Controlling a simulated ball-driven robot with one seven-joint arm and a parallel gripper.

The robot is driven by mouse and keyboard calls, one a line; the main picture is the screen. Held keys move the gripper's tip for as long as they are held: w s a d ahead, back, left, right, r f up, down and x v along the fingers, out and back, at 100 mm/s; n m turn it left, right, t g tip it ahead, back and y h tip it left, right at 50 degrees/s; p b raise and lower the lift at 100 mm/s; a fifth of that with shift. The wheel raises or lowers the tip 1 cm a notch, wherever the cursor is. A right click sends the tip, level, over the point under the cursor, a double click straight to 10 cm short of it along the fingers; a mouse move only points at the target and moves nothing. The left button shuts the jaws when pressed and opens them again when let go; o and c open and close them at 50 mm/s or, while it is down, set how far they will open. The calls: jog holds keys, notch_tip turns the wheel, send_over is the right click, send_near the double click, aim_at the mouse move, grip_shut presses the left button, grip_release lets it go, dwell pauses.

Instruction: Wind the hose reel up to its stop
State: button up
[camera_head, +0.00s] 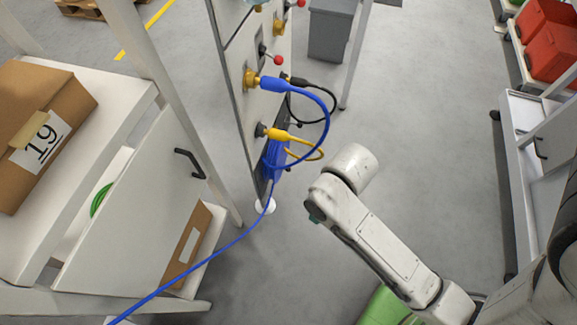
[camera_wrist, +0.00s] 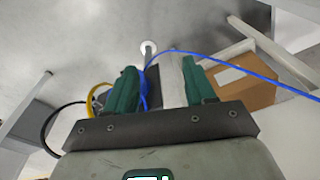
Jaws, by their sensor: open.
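A blue coil (camera_head: 274,160), which looks like the hose reel, sits low on the panel's edge, partly hidden behind cables. A blue hose (camera_head: 210,261) runs from it down to the lower left. In the wrist view the hose (camera_wrist: 235,68) crosses behind my gripper to the right. My gripper (camera_wrist: 160,68) is open, its two green fingers apart, with nothing clearly held. A bit of blue shows beside the left finger; I cannot tell whether they touch. In the head view my arm is right of the coil, and my fingers are mostly hidden. No crank is clearly visible.
The upright panel (camera_head: 240,105) carries blue, yellow and black cables looping outward. A white shelf unit (camera_head: 130,235) with a cardboard box (camera_head: 45,125) stands left. A grey bin (camera_head: 330,35) is behind, a white cart (camera_head: 520,130) right. Floor between panel and cart is mostly clear.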

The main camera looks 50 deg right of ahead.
jog(key=w+d+f+n+t+y+b, duration=0.1)
jog(key=w+d+f+t+y+b, duration=0.3)
jog(key=f+b, duration=0.6)
jog(key=w+d+f+t+b, duration=0.1)
jog(key=w+d+f+b, duration=0.2)
jog(key=w+f+b, duration=0.75)
jog(key=d+f+t+h+b, duration=0.2)
jog(key=d+f+t+b, duration=0.55)
jog(key=d+f, duration=0.65)
jog(key=b+x, duration=0.4)
jog(key=x, duration=0.5)
jog(key=shift+w+d+m, duration=0.25)
jog(key=shift+m, duration=0.15)
jog(key=shift+g, duration=0.25)
jog(key=shift+c, duration=0.2)
grip_shut()
